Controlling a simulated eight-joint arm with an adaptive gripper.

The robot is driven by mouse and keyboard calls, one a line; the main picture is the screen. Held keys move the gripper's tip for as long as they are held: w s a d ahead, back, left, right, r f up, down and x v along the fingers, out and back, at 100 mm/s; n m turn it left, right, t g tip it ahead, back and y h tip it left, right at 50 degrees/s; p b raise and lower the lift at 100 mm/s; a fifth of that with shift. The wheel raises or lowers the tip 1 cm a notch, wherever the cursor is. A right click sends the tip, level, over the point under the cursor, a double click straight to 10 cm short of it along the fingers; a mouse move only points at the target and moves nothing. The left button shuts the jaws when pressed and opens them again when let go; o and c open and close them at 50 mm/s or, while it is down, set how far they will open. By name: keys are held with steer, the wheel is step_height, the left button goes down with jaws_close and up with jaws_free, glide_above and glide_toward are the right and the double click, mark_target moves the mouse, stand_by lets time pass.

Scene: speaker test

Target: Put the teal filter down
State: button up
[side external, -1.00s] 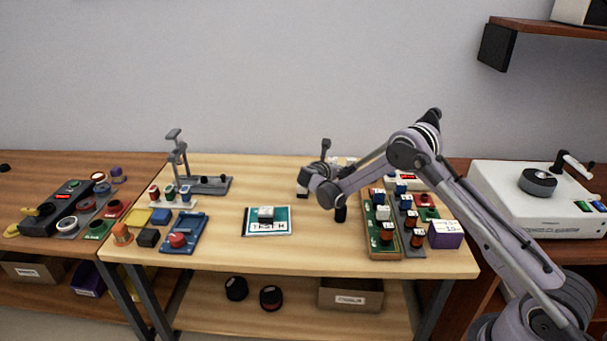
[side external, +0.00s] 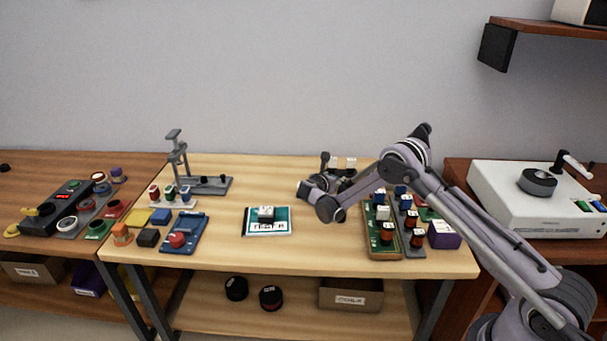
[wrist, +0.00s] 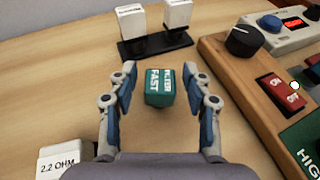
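The teal filter (wrist: 159,87) is a small teal block with white lettering reading "FILTER FAST". In the wrist view it appears on the wooden table (wrist: 100,42), between the two fingers of my gripper (wrist: 160,78). A gap shows on each side of it, so the fingers are open and apart from it. In the side view my gripper (side external: 325,203) is low over the right half of the table, left of the green board. The filter cannot be made out there behind the gripper.
Two white blocks (wrist: 160,20) stand on a black holder ahead. A wooden-edged board (wrist: 232,72) with a knob and red switch is at right. A white 2.2 OHM block (wrist: 60,162) is near left. A teal mat (side external: 282,228) bearing a block lies further left, with bare table between.

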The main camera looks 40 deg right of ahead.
steer(key=shift+r, duration=0.15)
steer(key=shift+s+a+r, duration=0.1)
steer(key=shift+a, duration=0.2)
steer(key=v, duration=1)
steer(key=shift+s+a+r, duration=0.2)
steer(key=shift+s+a, duration=0.05)
steer(key=shift+a, duration=0.05)
steer(key=s+a+r+m+y, duration=0.3)
steer(key=s+r+m, duration=0.2)
steer(key=s+r, duration=0.15)
steer(key=s+a+r+m+y, duration=0.2)
steer(key=s+r+m+y, duration=0.1)
steer(key=s+r+m, duration=0.3)
steer(key=s+a+m+t+y, duration=0.1)
steer(key=s+a+m+y, duration=0.2)
steer(key=s, duration=0.6)
steer(key=s+a+r+m+t+y, duration=0.1)
steer(key=s+a+m+y, duration=0.2)
steer(key=s+a+m, duration=0.3)
steer(key=s+m, duration=0.2)
steer(key=s, duration=0.2)
steer(key=shift+r+y, duration=0.15)
steer(key=shift+y, duration=0.15)
